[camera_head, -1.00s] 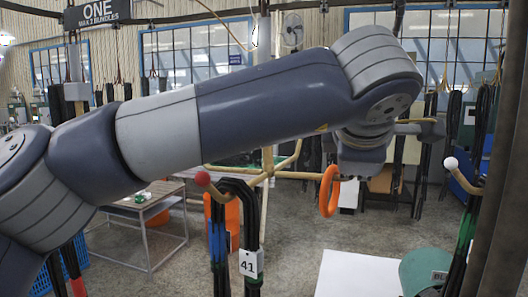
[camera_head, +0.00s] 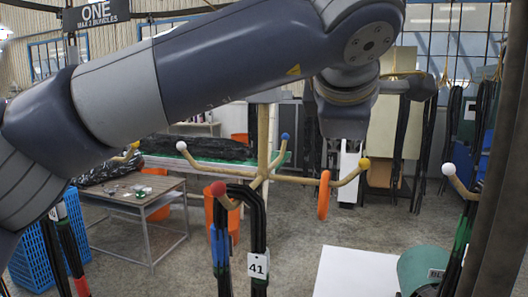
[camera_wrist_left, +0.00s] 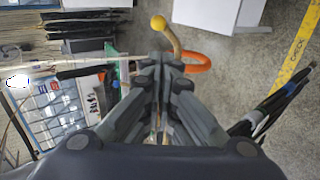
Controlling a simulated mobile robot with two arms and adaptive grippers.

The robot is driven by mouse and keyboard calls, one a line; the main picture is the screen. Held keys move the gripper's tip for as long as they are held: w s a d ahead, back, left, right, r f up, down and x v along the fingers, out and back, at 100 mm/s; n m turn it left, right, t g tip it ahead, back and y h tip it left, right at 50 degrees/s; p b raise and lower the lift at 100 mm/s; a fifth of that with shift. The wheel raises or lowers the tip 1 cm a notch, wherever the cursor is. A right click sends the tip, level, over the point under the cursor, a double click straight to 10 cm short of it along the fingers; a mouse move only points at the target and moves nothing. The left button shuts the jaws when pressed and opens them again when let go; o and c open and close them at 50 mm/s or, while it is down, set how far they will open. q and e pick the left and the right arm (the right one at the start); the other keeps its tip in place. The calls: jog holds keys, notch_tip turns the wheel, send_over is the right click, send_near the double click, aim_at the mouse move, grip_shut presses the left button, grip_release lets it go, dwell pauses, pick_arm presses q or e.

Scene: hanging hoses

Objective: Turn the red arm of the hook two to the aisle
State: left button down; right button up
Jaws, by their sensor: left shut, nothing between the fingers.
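A tan hook stand (camera_head: 263,145) stands mid-view in the head view. Its red-tipped arm (camera_head: 218,188) points toward me at the lower left, and black hoses (camera_head: 259,215) with a card reading 41 (camera_head: 258,265) hang there. Its other arms end in white (camera_head: 181,145), blue (camera_head: 285,136) and yellow (camera_head: 364,163) balls. An orange ring (camera_head: 323,195) hangs on the yellow-tipped arm. My left gripper (camera_wrist_left: 158,65) is shut and empty in the left wrist view, its tips just short of the yellow ball (camera_wrist_left: 158,22). In the head view its fingers cannot be made out. My right gripper is not in view.
Another hook with a white ball (camera_head: 449,169) and hoses stands at the right beside a dark post (camera_head: 500,180). A low table (camera_head: 140,205) and blue crate (camera_head: 40,250) are at the left. A white surface (camera_head: 360,272) lies in front. Floor between is clear.

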pick_arm(q)
jog(key=s+a+r+b, duration=0.1)
jog(key=s+a+b, duration=0.1)
jog(key=s, duration=0.4)
jog(key=s+a+r+b, duration=0.1)
jog(key=s+a+b, duration=0.1)
jog(key=s, duration=0.4)
jog(key=shift+a+r+b, duration=0.35)
jog(key=shift+a, duration=0.1)
jog(key=shift+f, duration=0.1)
dwell(0.4)
